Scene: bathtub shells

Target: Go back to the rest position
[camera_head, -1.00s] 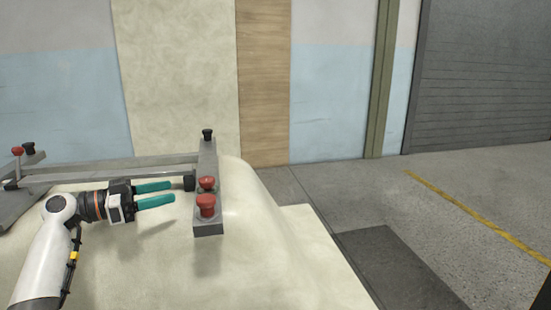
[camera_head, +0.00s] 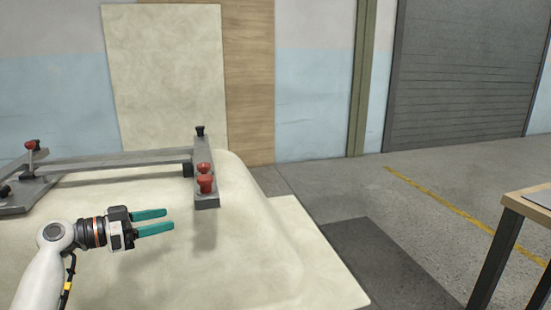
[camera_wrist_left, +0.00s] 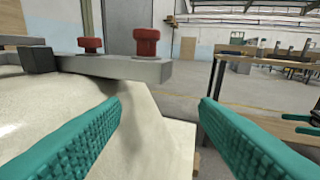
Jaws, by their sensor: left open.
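My left gripper (camera_head: 153,222) has teal fingers, held apart and empty. It hovers over the cream tub shell (camera_head: 245,245), below and left of the fixture's end bar in the head view. In the left wrist view, the two fingers (camera_wrist_left: 160,115) stand wide apart with nothing between them. The grey metal fixture (camera_head: 110,160) lies across the shell, with red knobs (camera_head: 205,180) on its right end. These knobs also show in the left wrist view (camera_wrist_left: 147,43), ahead of the left finger.
A table (camera_head: 530,205) with dark legs stands at the right edge. Open floor (camera_head: 410,220) with a yellow line lies between shell and table. A cream panel (camera_head: 165,80) and a wood board (camera_head: 248,80) stand at the back wall. A grey shutter (camera_head: 465,75) is behind.

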